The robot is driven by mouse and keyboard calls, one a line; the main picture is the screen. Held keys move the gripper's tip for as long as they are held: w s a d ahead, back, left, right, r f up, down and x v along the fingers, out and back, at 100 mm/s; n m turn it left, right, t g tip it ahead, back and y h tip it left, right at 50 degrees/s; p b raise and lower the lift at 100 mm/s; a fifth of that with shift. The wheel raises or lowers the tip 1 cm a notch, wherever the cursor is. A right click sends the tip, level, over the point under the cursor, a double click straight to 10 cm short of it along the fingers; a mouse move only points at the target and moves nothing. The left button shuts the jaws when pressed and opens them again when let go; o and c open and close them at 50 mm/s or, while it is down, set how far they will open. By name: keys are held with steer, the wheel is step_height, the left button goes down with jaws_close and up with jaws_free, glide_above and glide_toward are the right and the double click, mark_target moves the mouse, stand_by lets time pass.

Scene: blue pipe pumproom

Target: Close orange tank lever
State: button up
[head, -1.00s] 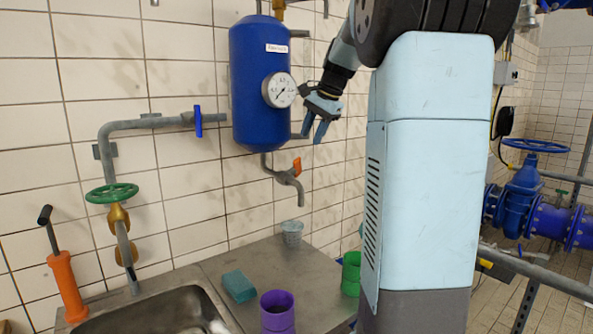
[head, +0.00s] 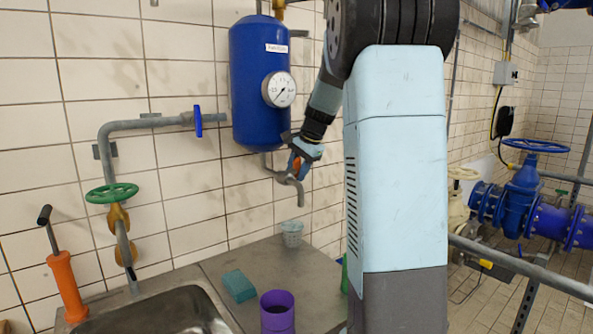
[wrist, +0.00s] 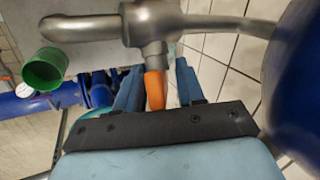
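The orange lever (head: 296,166) sits on the grey tap (head: 283,178) under the blue tank (head: 258,90) on the tiled wall. My gripper (head: 299,170) is at the lever and partly covers it in the head view. In the wrist view, the lever (wrist: 155,89) stands between the two blue fingers of my gripper (wrist: 158,85). The fingers are apart, with a clear gap on the lever's right side. The left finger is very close to the lever; I cannot tell whether it touches. The tap body (wrist: 152,22) is just beyond the fingertips.
A pressure gauge (head: 279,89) is on the tank above my gripper. A small bucket (head: 292,233), a purple cup (head: 277,312) and a teal sponge (head: 239,286) stand on the metal counter (head: 225,265). A green cup (wrist: 45,70) shows in the wrist view.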

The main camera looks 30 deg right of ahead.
jaws_close()
stand_by(0.4)
steer(key=shift+f+m+g+h, duration=0.1)
steer(key=shift+m+g+h, duration=0.2)
steer(key=shift+g, duration=0.3)
jaws_free()
